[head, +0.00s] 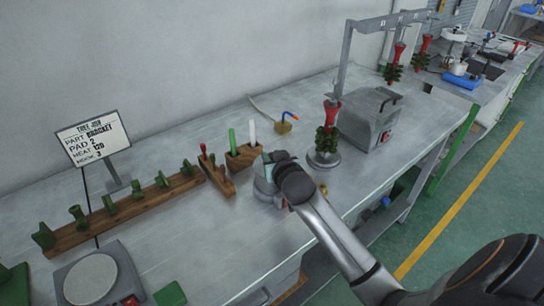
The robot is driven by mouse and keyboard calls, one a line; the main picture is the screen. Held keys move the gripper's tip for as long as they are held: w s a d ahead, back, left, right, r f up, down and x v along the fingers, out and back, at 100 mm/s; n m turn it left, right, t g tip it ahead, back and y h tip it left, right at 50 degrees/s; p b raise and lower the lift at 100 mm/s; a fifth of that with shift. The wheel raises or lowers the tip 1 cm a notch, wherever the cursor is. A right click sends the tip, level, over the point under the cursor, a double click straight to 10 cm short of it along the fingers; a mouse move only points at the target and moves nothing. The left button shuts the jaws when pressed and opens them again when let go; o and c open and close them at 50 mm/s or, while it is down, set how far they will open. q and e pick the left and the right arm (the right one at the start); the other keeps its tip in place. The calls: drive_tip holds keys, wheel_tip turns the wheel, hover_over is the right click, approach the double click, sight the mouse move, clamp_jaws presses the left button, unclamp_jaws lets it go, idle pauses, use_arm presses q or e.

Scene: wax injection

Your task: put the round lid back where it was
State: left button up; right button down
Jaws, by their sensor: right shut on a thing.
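My right arm reaches in from the lower right, and my right gripper (282,166) is over a grey round pot (262,187) near the middle of the bench. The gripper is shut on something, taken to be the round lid. My wrist hides the fingertips and most of what they hold, so I cannot tell whether the lid touches the pot. My left gripper is not in view.
The metal bench (180,235) carries a wooden rack (130,207) of green parts, a scale (95,280), a sign (88,137) and tool blocks (243,157). Right of my wrist stand a red-and-green wax tree (327,135) and a grey machine (370,118).

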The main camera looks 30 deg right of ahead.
drive_tip(key=shift+f, duration=0.2)
drive_tip(key=c, duration=0.6)
unclamp_jaws()
drive_tip(key=shift+r, duration=0.35)
drive_tip(key=shift+s+a, duration=0.15)
drive_tip(key=shift+s, duration=0.2)
drive_tip(key=v, duration=1.1)
drive_tip(key=shift+s+r, duration=0.1)
drive_tip(key=shift+s, duration=0.05)
